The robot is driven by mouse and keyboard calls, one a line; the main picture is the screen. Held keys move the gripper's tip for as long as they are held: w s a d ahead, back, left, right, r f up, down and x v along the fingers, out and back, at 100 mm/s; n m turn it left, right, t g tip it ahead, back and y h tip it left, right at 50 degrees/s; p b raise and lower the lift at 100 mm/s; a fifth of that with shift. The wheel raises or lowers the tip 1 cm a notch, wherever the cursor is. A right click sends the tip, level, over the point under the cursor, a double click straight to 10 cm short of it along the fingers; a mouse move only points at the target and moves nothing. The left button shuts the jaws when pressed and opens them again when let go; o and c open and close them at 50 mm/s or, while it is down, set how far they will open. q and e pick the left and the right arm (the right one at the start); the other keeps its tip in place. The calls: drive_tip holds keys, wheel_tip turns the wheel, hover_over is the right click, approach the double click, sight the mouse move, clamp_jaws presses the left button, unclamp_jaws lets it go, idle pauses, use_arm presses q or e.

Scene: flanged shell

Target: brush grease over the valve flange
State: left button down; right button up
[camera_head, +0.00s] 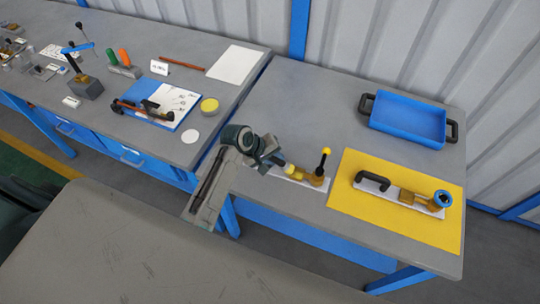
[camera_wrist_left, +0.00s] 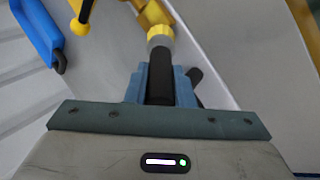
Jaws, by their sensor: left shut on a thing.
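My left gripper (camera_head: 268,158) comes in from the left over the front table. It is shut on a black-handled brush, whose handle (camera_wrist_left: 158,85) shows between the blue jaws in the left wrist view. The brush's pale and yellow collar (camera_wrist_left: 159,38) points at a brass valve (camera_head: 311,179), also in the wrist view (camera_wrist_left: 152,12). The valve lies on a white plate and has a black lever with a yellow knob (camera_head: 325,152). The brush's tip is at or close to the valve's left end; I cannot tell whether they touch. My right gripper is not in view.
A yellow mat (camera_head: 345,205) carries another brass fitting with a blue ring (camera_head: 442,198) and a black handle (camera_head: 372,181). A blue tray (camera_head: 408,137) stands at the back right.

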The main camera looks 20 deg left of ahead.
use_arm(q)
drive_tip(key=shift+s+d+r, duration=0.1)
drive_tip(key=shift+s+d, duration=0.1)
drive_tip(key=shift+d, duration=1.25)
drive_tip(key=shift+w+a, duration=0.15)
drive_tip(key=shift+a, duration=0.65)
drive_tip(key=shift+w+a, duration=0.1)
drive_tip(key=shift+a, duration=2.25)
drive_tip(key=shift+r, duration=0.1)
drive_tip(key=shift+r, duration=3)
drive_tip(key=shift+r, duration=0.1)
drive_tip(key=shift+r, duration=1.4)
